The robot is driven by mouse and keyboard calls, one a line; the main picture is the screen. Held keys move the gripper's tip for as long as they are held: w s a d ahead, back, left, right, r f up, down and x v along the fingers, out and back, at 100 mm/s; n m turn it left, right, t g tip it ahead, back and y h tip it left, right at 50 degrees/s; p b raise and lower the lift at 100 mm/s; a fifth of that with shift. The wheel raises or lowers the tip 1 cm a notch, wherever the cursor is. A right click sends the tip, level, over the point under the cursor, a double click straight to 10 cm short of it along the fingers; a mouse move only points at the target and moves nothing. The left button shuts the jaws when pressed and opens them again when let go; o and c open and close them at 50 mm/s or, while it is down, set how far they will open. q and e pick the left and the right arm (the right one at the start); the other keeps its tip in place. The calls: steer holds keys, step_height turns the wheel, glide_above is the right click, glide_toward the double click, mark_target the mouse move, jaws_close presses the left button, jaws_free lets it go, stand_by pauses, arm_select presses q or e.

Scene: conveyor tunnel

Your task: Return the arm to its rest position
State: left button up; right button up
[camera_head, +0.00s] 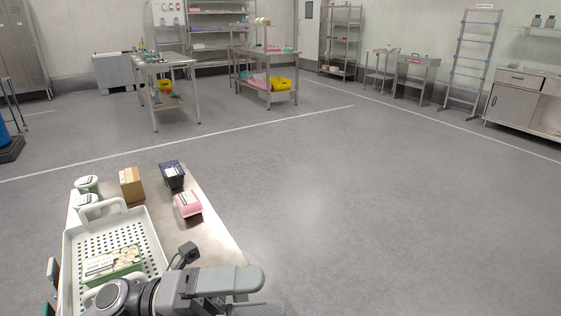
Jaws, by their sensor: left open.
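My left gripper (266,293) is low in the head view, past the right front edge of the near table. Its jaws point right and are apart, with nothing between them. My left forearm crosses the front of a white perforated tray (151,238) on the table and hides part of it. A green and white box (113,262) lies in the tray. My right gripper is out of view.
On the near table (213,232) behind the tray stand two round tubs (88,184), a brown box (131,185), a dark box (172,174) and a pink package (188,205). Open grey floor (380,220) lies to the right. Steel tables and shelves stand far back.

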arm_select(q)
steer(key=w+a+f+n+t+y, duration=0.3)
steer(key=a+f+n+t+y, duration=0.25)
steer(key=n+t, duration=0.55)
steer(key=w+a+f+n+t+y, duration=0.4)
steer(key=f+n+t, duration=0.3)
steer(key=n, duration=0.8)
steer(key=s+a+f+n+g+y, duration=0.3)
steer(key=s+f+n+y, duration=0.1)
steer(key=f, duration=0.6)
steer(key=s+a+f+n+g+y, duration=0.3)
steer(key=s+a+f+n+y, duration=0.1)
steer(key=s+f+n, duration=0.3)
step_height(320, 180, down, 4)
steer(key=shift+s+a+r+g+y, duration=0.15)
steer(key=shift+s+r+g+y, duration=0.25)
steer(key=shift+s, duration=0.7)
